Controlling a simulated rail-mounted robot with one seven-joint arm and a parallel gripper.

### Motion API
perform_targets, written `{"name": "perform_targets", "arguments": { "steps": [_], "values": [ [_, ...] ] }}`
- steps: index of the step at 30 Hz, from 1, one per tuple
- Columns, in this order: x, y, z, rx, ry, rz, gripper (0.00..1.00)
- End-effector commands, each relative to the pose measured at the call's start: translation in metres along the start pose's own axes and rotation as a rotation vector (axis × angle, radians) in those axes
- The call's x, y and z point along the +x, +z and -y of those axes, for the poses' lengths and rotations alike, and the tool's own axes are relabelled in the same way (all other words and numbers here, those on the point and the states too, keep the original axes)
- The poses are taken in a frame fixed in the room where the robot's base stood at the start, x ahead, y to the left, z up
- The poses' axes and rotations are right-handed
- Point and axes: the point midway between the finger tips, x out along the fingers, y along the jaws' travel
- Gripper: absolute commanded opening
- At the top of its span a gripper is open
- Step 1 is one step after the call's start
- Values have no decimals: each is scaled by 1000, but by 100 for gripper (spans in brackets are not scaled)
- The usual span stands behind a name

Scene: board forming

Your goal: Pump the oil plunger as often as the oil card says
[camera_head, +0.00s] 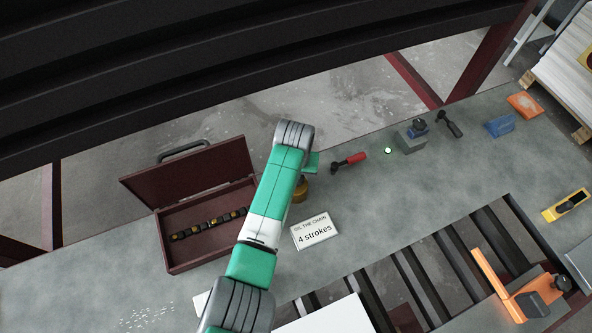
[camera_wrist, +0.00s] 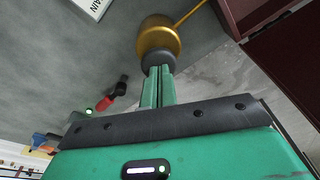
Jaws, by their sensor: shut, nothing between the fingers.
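The oil card (camera_head: 316,232) lies on the bench and its print reads "OIL THE CHAIN 4 strokes". A corner of it shows in the wrist view (camera_wrist: 92,5). The brass oil can (camera_head: 301,191) stands between the card and the open box, partly hidden by my arm. In the wrist view, the can (camera_wrist: 157,36) has a dark round plunger cap (camera_wrist: 158,59) on its near side and a thin spout. My gripper (camera_wrist: 158,70) is shut and empty, its fingertips right at the cap. I cannot tell whether they touch or press it.
An open dark-red box (camera_head: 172,260) holds a chain (camera_head: 208,225) left of the can. A red-handled tool (camera_head: 349,161), a small green light (camera_head: 388,151) and a grey block (camera_head: 411,138) lie to the right. A slatted roller section (camera_head: 410,275) is in front.

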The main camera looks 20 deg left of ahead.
Motion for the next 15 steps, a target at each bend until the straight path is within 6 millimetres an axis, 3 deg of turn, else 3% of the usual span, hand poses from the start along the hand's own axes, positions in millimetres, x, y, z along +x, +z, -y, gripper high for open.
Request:
{"name": "perform_targets", "arguments": {
  "steps": [1,3,15],
  "values": [
    [-15,-2,0,0,0,1,0],
    [-22,-3,-1,1,0,1,0],
    [-19,-3,0,1,-1,0,0]
  ]
}}
